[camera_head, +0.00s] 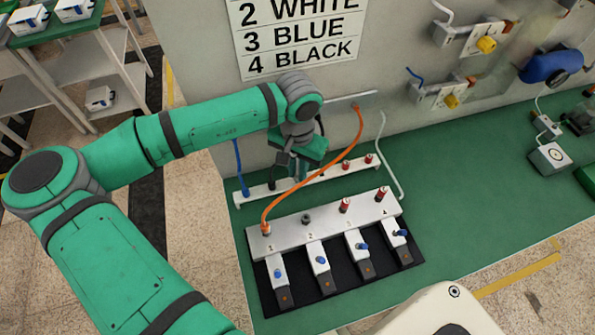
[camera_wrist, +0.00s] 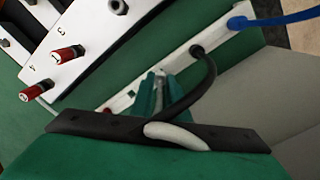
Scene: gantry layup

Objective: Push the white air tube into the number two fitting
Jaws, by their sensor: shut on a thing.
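My gripper (camera_head: 297,177) is over the rear white rail (camera_head: 322,172), left of its red caps. In the wrist view its green fingers (camera_wrist: 157,82) are shut on a pale tip, which I take as the white air tube. A white curve of tube (camera_wrist: 178,135) shows close to the camera beside the palm. Most of the held tube is hidden. The number two fitting (camera_head: 307,219) is an open grey fitting on the front manifold (camera_head: 327,226); it also shows in the wrist view (camera_wrist: 118,6). My gripper is behind it, apart from it.
An orange tube (camera_head: 352,142) arches from the wall plate to fitting one, passing right of my gripper. Red caps cover fittings three (camera_head: 345,205) and four (camera_head: 383,193). Blue (camera_head: 239,170) and black (camera_wrist: 208,75) tubes stand at the rail. A pale tube (camera_head: 384,150) hangs at right.

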